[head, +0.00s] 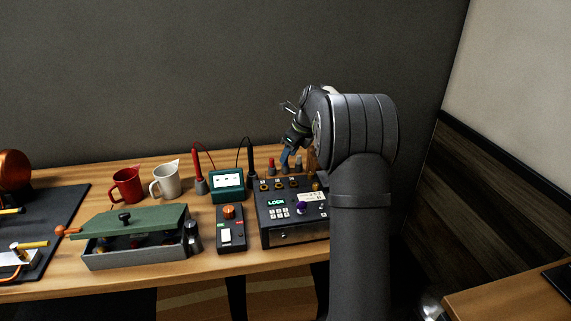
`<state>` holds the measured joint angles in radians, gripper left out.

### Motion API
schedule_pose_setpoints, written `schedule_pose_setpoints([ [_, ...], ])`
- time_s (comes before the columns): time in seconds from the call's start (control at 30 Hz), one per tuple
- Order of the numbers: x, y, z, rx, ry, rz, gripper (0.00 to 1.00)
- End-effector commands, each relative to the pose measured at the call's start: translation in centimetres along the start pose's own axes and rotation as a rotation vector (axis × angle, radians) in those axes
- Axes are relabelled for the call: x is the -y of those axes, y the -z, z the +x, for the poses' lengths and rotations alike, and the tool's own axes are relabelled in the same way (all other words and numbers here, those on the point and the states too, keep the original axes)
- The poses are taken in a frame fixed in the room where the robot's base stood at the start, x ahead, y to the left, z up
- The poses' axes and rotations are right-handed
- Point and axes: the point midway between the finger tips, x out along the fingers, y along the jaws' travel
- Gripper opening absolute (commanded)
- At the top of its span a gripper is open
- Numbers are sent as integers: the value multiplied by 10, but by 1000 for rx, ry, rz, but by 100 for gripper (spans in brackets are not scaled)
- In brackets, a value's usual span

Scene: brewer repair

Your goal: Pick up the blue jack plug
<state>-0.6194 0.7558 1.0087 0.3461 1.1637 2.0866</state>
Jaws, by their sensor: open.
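The blue jack plug (285,156) stands at the back of the black control box, partly hidden by my gripper. My gripper (289,147) is open and points down, right above the plug's top. The fingers are small and dark here, so I cannot tell whether they touch the plug or are on both sides of it.
The control box (290,235) has sockets, a keypad and a "LOCK" display. A teal meter (227,183) with red and black probes, a switch box (230,232), a green-lidded tray (135,225), a red mug (127,187) and a white jug (165,181) stand to the left.

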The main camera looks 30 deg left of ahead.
Motion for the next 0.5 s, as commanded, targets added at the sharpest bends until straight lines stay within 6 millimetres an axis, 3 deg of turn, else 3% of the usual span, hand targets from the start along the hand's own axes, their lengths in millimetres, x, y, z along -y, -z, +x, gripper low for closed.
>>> schedule_pose_setpoints([
  [0.13,0,0,22,-2,0,1,40],
  [0.37,0,0,26,-1,2,1,40],
  [0.5,0,0,26,-1,2,1,17],
])
